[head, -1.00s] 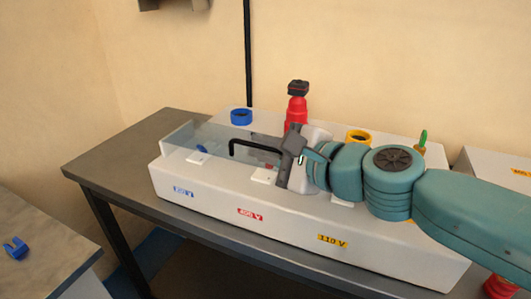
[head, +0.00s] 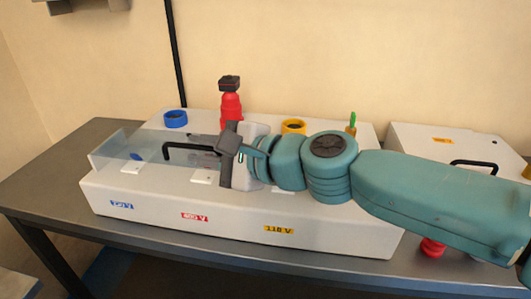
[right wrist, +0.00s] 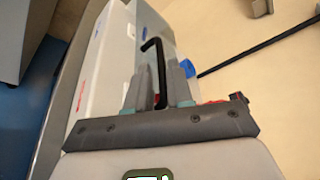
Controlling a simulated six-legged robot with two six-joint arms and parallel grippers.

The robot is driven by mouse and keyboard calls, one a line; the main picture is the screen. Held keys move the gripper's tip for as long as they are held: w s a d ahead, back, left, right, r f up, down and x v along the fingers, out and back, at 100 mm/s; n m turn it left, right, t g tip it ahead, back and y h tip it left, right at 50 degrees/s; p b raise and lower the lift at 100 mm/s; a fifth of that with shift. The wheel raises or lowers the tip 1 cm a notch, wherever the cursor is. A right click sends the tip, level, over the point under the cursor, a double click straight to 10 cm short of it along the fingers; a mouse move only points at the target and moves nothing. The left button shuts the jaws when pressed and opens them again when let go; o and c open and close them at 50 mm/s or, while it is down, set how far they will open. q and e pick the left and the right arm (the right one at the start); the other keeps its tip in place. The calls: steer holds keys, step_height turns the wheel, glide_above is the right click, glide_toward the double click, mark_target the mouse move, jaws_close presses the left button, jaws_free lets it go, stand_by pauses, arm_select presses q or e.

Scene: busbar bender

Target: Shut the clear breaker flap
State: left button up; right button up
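The clear flap (head: 113,152) stands at the left end of the long pale box (head: 150,205) in the head view, its see-through panel raised above the top. A black bent handle (head: 188,147) is beside it, towards my right gripper (head: 222,155). In the right wrist view, the handle (right wrist: 159,75) runs between the two grey fingers of my right gripper (right wrist: 158,88). The fingers are close to it on both sides, but I cannot tell whether they press on it. The handle's far end is hidden by my gripper in the head view. My left gripper is not in view.
On the box are a blue ring (head: 175,118), a red post with a dark cap (head: 231,105) and a yellow ring (head: 293,126). A second pale box (head: 450,148) with a black handle stands to the right. The grey table (head: 45,178) is bare at the left.

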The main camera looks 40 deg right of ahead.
steer(key=v, duration=0.3)
steer(key=p+v, duration=0.1)
steer(key=v, duration=0.3)
steer(key=shift+r, duration=0.25)
steer(key=v, duration=0.8)
steer(key=shift+s+f, duration=0.15)
steer(key=shift+f, duration=0.05)
steer(key=shift+a, duration=0.1)
